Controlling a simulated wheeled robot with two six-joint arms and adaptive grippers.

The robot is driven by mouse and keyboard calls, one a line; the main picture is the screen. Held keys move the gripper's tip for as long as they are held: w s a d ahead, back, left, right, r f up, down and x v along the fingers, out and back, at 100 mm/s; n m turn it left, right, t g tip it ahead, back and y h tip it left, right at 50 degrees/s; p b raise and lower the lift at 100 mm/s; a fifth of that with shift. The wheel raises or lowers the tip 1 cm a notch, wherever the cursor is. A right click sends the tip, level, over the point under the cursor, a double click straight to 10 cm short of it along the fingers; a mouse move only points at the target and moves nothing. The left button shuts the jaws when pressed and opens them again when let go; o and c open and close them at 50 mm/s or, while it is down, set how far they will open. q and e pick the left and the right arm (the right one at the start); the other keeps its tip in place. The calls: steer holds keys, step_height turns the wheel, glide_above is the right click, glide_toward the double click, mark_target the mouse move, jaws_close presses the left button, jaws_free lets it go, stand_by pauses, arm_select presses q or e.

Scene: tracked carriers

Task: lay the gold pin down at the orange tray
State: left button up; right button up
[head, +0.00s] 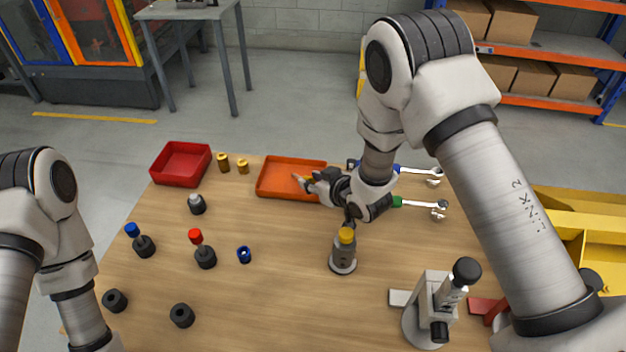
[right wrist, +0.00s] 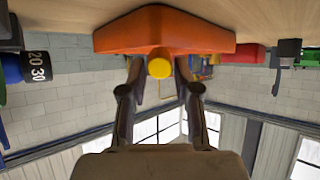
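The orange tray (head: 272,188) lies at the back middle of the table; in the right wrist view its wall (right wrist: 115,36) shows upside down, just beyond my fingers. My right gripper (head: 306,182) is at the tray's right part. In the right wrist view the gold pin (right wrist: 159,67) shows end-on between the two fingertips of my right gripper (right wrist: 159,78), which appear closed on it. In the head view only a bit of the pin shows. Whether the pin touches the tray floor is hidden. My left arm shows at the left edge; its gripper is out of view.
A red bin (head: 181,163) and two gold cylinders (head: 223,162) (head: 243,166) stand left of the tray. Wrenches (head: 418,171) lie right of it. A grey holder with a yellow top (head: 343,258) stands in front. Several dark holders stand front left. A microscope-like device (head: 432,308) stands front right.

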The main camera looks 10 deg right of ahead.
steer(key=shift+o, duration=0.8)
steer(key=v, duration=1.2)
